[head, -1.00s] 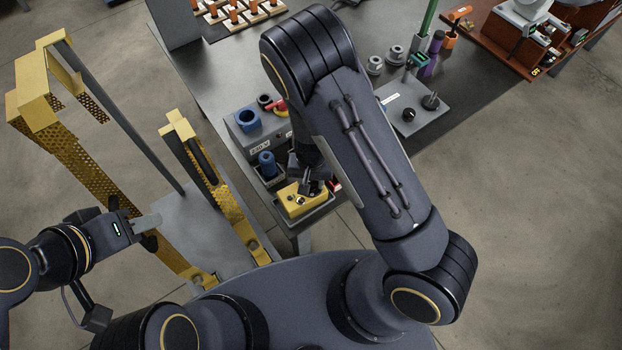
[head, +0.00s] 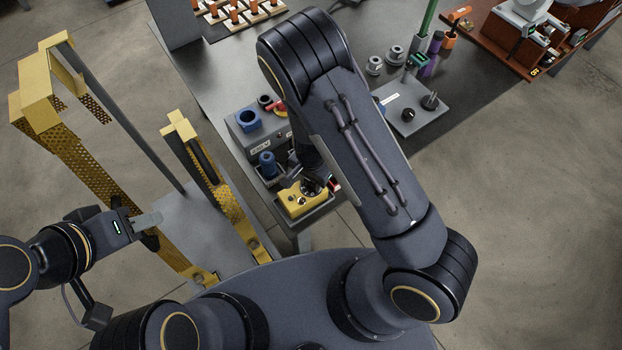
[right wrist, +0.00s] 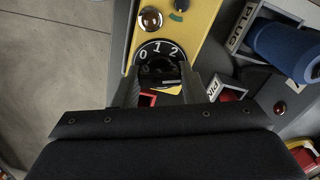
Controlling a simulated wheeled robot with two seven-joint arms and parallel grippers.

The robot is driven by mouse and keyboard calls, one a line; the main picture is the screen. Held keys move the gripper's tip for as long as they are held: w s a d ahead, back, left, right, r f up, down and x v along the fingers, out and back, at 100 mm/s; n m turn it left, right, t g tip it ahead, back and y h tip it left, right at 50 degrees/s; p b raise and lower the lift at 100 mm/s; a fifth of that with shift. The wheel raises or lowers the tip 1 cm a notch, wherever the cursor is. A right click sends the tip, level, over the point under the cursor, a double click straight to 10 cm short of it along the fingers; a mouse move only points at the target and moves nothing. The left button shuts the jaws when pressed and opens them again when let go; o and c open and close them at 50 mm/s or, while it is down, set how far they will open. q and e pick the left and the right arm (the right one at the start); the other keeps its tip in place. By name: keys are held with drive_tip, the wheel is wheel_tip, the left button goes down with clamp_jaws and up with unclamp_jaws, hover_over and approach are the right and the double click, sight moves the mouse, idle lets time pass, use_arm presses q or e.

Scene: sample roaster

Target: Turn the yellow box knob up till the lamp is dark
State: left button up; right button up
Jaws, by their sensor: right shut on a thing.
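The yellow box (head: 293,207) sits in a grey tray at the table's near corner. In the right wrist view the yellow box (right wrist: 196,40) shows a round dial marked 0, 1, 2 (right wrist: 158,50) and a domed lamp (right wrist: 151,18). The lamp has a bright glint on a brownish dome; I cannot tell whether it is lit. My right gripper (right wrist: 160,82) is shut on the knob, its fingers on either side just below the numbers. The knob's pointer is mostly hidden. My left gripper (head: 146,221) hangs apart over the cart at left; its jaw gap is unclear.
A blue cylinder (right wrist: 285,48) stands beside the yellow box in a holder labelled PLUG. A grey box with a blue ring (head: 248,119) stands behind. A yellow perforated frame (head: 75,160) rises at left. My right arm covers part of the table.

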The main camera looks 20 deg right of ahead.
drive_tip(key=o, duration=1)
drive_tip(key=shift+r, duration=0.1)
wheel_tip(320, 180, up, 8)
drive_tip(key=shift+f, duration=0.15)
